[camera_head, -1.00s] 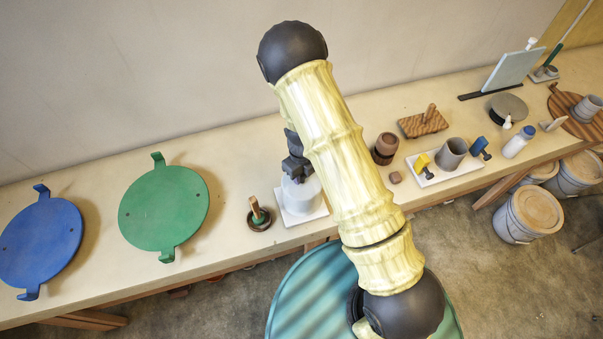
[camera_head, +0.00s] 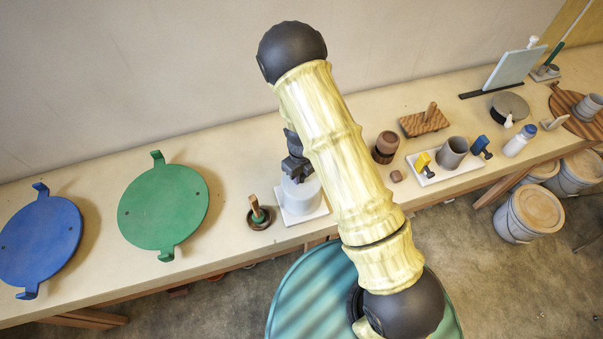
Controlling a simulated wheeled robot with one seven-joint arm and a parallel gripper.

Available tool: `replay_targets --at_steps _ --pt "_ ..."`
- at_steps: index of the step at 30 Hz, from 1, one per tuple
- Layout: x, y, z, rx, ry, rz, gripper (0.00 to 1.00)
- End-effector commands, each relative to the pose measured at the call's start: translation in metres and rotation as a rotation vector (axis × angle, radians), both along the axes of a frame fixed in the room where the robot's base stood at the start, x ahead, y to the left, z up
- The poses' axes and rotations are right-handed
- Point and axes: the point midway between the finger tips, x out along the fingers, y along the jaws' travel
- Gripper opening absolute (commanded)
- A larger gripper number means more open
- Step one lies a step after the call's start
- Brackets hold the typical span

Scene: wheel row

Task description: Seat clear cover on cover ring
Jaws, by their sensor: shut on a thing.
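The clear cover (camera_head: 301,195) is a pale, translucent cylinder on the white square base (camera_head: 303,217), left of my arm. My gripper (camera_head: 295,176) is dark, points down and is shut on the top of the cover. The cover ring cannot be made out; it may be hidden under or inside the cover. I cannot tell whether the cover touches the base all round or sits slightly above it. My arm hides the area just right of the cover.
A dark dish with a wooden-handled tool (camera_head: 258,215) stands close left. A green disc (camera_head: 163,208) and a blue disc (camera_head: 40,242) lie further left. A brown pot (camera_head: 385,148), a small brown block (camera_head: 396,176) and a white tray (camera_head: 440,179) are right of my arm.

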Motion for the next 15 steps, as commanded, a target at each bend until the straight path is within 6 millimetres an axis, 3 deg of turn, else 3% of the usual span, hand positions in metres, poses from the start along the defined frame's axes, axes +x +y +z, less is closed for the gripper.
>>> replay_targets --at_steps 15 --pt "0.0001 0.0 -0.0067 0.0 0.0 0.0 0.0"
